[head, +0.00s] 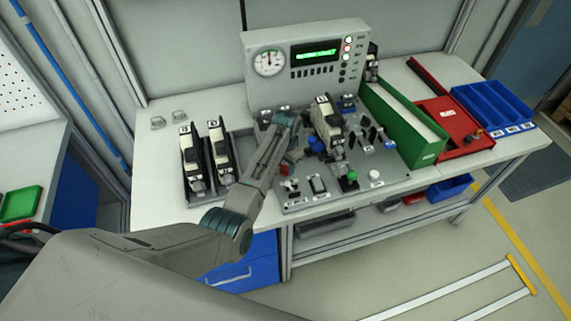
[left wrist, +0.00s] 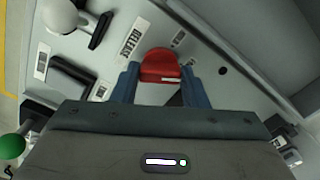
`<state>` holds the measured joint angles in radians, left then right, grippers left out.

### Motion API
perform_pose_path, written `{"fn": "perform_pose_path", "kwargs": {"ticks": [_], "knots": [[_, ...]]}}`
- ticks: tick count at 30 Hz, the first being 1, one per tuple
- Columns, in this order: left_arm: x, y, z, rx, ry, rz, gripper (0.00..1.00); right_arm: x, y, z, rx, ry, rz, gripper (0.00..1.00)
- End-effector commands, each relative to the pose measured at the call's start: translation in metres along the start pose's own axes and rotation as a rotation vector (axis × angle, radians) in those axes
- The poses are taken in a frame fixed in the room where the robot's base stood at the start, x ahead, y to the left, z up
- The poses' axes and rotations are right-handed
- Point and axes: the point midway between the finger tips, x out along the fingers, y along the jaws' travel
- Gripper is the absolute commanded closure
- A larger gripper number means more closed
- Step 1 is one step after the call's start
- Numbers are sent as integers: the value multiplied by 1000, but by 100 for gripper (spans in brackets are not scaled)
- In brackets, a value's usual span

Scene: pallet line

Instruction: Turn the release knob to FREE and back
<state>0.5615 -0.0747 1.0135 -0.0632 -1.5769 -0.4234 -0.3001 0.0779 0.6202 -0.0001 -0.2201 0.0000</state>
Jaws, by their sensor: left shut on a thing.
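The red release knob (left wrist: 160,65) stands on the grey panel between the blue fingers of my left gripper (left wrist: 160,88) in the left wrist view. The gripper is shut on it. A RELEASE label (left wrist: 133,37) lies beside the knob; the smaller labels near it are too small to read, so I cannot tell the knob's setting. In the head view my left gripper (head: 299,156) is low over the control panel (head: 330,200), and my arm hides most of the knob's surroundings. My right gripper is out of view.
A gauge console (head: 307,65) stands behind. A black-and-white unit (head: 327,118) is beside my wrist.

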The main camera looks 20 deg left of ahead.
Motion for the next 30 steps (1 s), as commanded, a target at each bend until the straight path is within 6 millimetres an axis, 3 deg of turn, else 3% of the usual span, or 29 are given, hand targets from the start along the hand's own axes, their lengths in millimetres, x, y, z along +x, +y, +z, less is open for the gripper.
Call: {"fn": "perform_pose_path", "kwargs": {"ticks": [11,12,15,25,30], "knots": [[-1,0,-1,7,3,-1,83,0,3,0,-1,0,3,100],[-1,0,-1,7,3,-1,58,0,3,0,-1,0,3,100],[-1,0,-1,6,3,-1,38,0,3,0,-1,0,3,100],[-2,0,-1,5,2,-1,38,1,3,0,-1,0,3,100],[-20,0,-1,5,5,-2,38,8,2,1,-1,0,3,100]]}}
